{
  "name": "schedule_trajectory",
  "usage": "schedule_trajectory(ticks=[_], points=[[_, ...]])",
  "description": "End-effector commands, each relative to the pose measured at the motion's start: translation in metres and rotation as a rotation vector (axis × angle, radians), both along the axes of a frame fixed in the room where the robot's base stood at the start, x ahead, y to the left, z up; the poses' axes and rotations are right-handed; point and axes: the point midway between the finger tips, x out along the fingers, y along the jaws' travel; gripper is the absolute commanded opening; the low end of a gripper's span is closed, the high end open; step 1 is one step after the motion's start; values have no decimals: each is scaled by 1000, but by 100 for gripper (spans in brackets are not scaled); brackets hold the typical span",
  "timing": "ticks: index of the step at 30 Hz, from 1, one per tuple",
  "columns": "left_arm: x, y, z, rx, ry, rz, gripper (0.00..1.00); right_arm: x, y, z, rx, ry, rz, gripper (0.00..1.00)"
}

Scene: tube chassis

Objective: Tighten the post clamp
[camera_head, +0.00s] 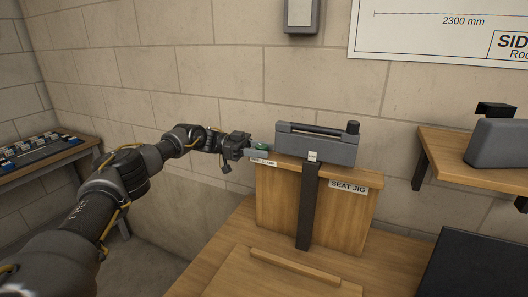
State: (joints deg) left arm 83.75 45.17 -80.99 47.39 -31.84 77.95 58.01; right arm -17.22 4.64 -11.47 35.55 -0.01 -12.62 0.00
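A grey clamp head (315,146) with a dark bar and knob along its top sits on a wooden block labelled SEAT JIG (348,186). A dark upright post (308,205) runs down the front of the block below a small white tag. My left gripper (258,152) reaches in from the left at the block's upper left corner. My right gripper is out of view.
A wooden bench (225,265) with a raised strip (295,267) lies in front of the jig. A wooden shelf (450,148) with a grey device (500,143) is at right, above a black box (475,265). A table with a panel (35,152) stands at left.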

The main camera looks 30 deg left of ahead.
Motion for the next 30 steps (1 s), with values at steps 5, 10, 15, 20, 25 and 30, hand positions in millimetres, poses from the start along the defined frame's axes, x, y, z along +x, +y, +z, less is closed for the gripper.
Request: schedule_trajectory(ticks=[5, 10, 15, 20, 25, 30], points=[[0, 0, 0, 0, 0, 1, 55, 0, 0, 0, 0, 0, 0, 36], [0, 1, 0, 0, -1, 1, 55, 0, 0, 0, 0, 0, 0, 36], [-1, 11, -2, 1, -1, 4, 55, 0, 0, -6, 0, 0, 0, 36], [-5, 40, -3, 1, -2, 6, 55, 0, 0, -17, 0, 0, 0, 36], [-10, 76, -4, 1, -2, 6, 55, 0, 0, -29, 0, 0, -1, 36], [-13, 96, -2, -2, -2, 3, 55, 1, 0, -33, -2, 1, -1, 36]])
